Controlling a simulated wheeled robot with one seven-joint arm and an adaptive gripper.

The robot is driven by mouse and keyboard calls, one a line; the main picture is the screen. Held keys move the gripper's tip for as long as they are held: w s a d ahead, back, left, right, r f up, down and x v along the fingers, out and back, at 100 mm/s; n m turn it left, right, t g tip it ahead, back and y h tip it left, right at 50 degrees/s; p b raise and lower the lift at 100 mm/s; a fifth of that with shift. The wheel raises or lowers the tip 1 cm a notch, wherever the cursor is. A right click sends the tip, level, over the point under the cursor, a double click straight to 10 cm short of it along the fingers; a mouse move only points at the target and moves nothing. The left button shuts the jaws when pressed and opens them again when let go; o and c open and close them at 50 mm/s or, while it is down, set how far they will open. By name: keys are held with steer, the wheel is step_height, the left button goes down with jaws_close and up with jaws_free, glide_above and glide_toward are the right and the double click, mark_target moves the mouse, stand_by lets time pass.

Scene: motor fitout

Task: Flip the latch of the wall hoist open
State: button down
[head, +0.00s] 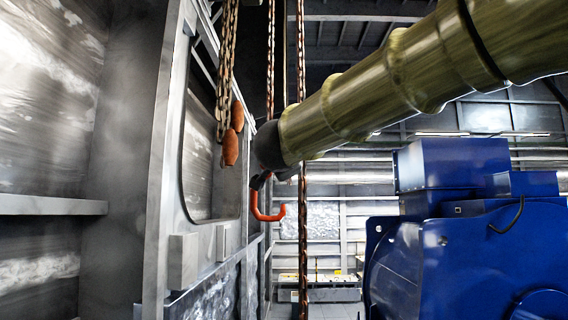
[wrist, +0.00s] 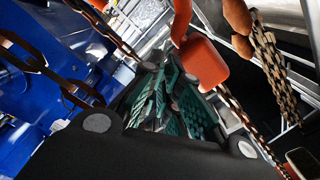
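The wall hoist shows as rusty chains with an orange hook (head: 268,214) hanging below them in the head view. My gripper (head: 259,182) is dark and small there, right at the top of the hook. In the wrist view an orange block with a curved orange piece (wrist: 203,63) lies just beyond and right of my gripper (wrist: 165,75), whose fingers have teal ribbed pads. The fingers look close together, but the gap and any contact are unclear. I cannot make out the latch as a separate part; my gripper may cover it.
Rusty chains (head: 303,240) hang beside and below my gripper, and others (head: 224,70) hang left with orange-brown pieces (head: 231,147). A grey wall frame (head: 165,160) stands close on the left. A large blue motor (head: 450,260) stands on the right.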

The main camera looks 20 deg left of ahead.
steer(key=shift+r+n, duration=0.15)
steer(key=shift+n, duration=0.35)
steer(key=c, duration=1.5)
jaws_free()
steer(key=shift+s, duration=0.1)
steer(key=v, duration=1.2)
